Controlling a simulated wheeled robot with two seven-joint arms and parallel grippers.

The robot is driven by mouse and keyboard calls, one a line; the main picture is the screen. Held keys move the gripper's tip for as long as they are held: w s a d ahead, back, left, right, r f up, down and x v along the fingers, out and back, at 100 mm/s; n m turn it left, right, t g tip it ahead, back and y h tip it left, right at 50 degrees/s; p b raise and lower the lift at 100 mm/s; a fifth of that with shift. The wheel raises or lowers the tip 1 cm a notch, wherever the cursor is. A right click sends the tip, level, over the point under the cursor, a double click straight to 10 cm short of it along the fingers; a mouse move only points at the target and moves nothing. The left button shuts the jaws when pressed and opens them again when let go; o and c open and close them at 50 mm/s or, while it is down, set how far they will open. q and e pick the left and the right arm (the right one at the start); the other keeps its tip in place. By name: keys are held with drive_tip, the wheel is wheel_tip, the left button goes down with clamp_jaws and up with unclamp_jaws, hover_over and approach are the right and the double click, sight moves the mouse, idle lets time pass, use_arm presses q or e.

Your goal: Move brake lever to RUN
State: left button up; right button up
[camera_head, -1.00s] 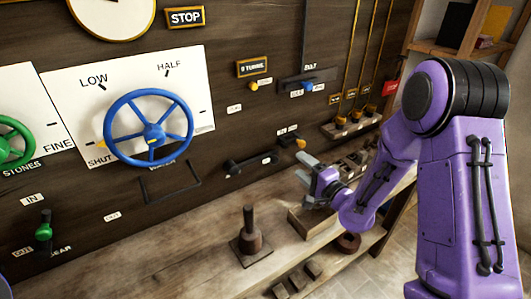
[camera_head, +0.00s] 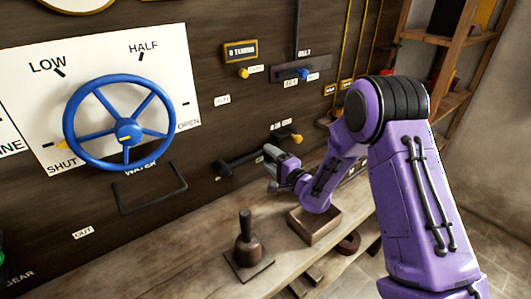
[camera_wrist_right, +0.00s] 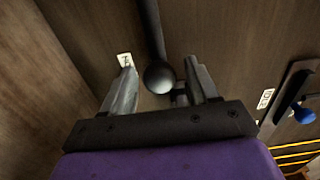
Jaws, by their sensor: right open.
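The likely brake lever (camera_head: 240,161) is a black bar on the dark wall panel, lying nearly level with a slight rise to the right. In the right wrist view it is a dark rod ending in a black ball knob (camera_wrist_right: 160,77). My right gripper (camera_head: 270,163) is at the lever's right end, with its fingers partly hiding it. In the wrist view the open right gripper (camera_wrist_right: 160,72) has one finger on each side of the knob. Contact cannot be told. The small labels near the lever are unreadable. My left gripper is not in view.
A blue wheel (camera_head: 126,132) and a black bracket (camera_head: 152,190) are left of the lever. A yellow knob (camera_head: 296,138) sits just right of it. Below, a bench (camera_head: 190,262) carries an upright dark handle (camera_head: 246,240) and a wooden box (camera_head: 313,226).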

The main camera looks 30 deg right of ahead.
drive_tip(key=w, duration=0.2)
drive_tip(key=shift+w+a+f, duration=0.1)
drive_tip(key=shift+w+a, duration=0.05)
drive_tip(key=shift+w, duration=0.2)
clamp_jaws()
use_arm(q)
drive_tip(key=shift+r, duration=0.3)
use_arm(e)
drive_tip(key=shift+r, duration=0.2)
